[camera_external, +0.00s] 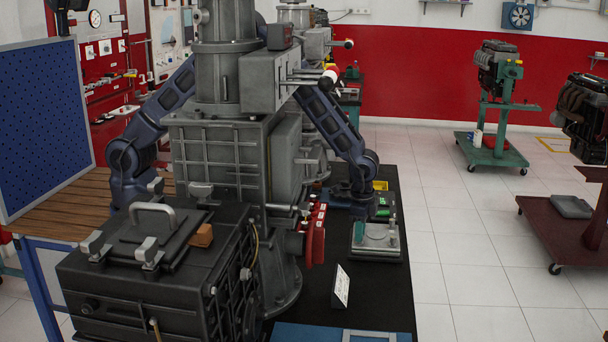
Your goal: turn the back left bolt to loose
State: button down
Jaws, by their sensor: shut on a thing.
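A pale metal plate (378,243) with small upright posts lies on the black bench right of centre. My gripper (360,220) is at the end of the dark blue arm that comes down from the upper middle. It is low at the back left of the plate and is shut on the back left bolt there. The bolt itself is too small and too covered by my gripper to see clearly, so its turn cannot be told.
Green and yellow parts (382,201) lie close behind the plate. A white card (340,286) stands in front on the black bench (375,300). A blue pegboard (45,130) stands at left. Engine stands (492,150) are at right, with open tiled floor between.

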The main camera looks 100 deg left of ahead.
jog(key=shift+w, duration=0.1)
dwell(0.3)
jog(key=c, duration=1.3)
grip_release()
jog(key=shift+c, duration=0.2)
notch_tip(320, 180, up, 11)
jog(key=shift+f, duration=0.1)
